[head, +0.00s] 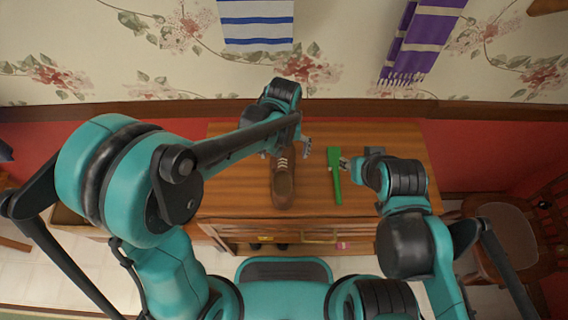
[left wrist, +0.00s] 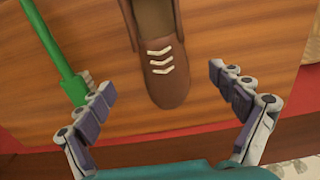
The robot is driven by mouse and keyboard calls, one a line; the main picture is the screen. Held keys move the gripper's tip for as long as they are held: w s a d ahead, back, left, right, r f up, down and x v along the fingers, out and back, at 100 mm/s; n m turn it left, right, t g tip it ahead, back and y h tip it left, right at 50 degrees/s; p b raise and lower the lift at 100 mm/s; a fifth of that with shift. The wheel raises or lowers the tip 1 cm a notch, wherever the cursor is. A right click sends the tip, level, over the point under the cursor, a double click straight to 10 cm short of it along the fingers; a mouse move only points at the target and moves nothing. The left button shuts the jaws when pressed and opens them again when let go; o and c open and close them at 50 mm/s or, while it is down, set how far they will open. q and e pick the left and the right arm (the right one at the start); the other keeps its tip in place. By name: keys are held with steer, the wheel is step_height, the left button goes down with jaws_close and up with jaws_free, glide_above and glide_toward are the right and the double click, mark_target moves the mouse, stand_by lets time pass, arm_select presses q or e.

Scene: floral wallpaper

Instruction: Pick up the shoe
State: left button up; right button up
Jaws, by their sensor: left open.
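A brown shoe (head: 284,188) with pale laces lies on the wooden cabinet top (head: 230,180), its laced end toward the wall. My left gripper (head: 286,148) is above that laced end, fingers spread to either side. In the left wrist view the open gripper (left wrist: 161,82) has the shoe's laced end (left wrist: 160,72) between its fingers, with gaps on both sides and no contact visible. My right gripper (head: 346,164) is beside a green long-handled object (head: 335,178). Whether its fingers grip that object cannot be made out.
The green object also shows in the left wrist view (left wrist: 60,60), left of the shoe. The wall with hanging cloths is behind the cabinet. A chair (head: 505,240) stands at the right. Bare wood surrounds the shoe.

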mark_target(283, 161)
arm_select(q)
step_height(283, 161, down, 3)
steer(key=shift+s+a+b, duration=0.1)
steer(key=shift+b, duration=0.5)
step_height(283, 161, down, 5)
steer(key=shift+a+b, duration=0.1)
steer(key=shift+b, duration=1.15)
steer(key=shift+r, duration=0.1)
steer(key=shift+s, duration=0.15)
steer(key=c, duration=1.6)
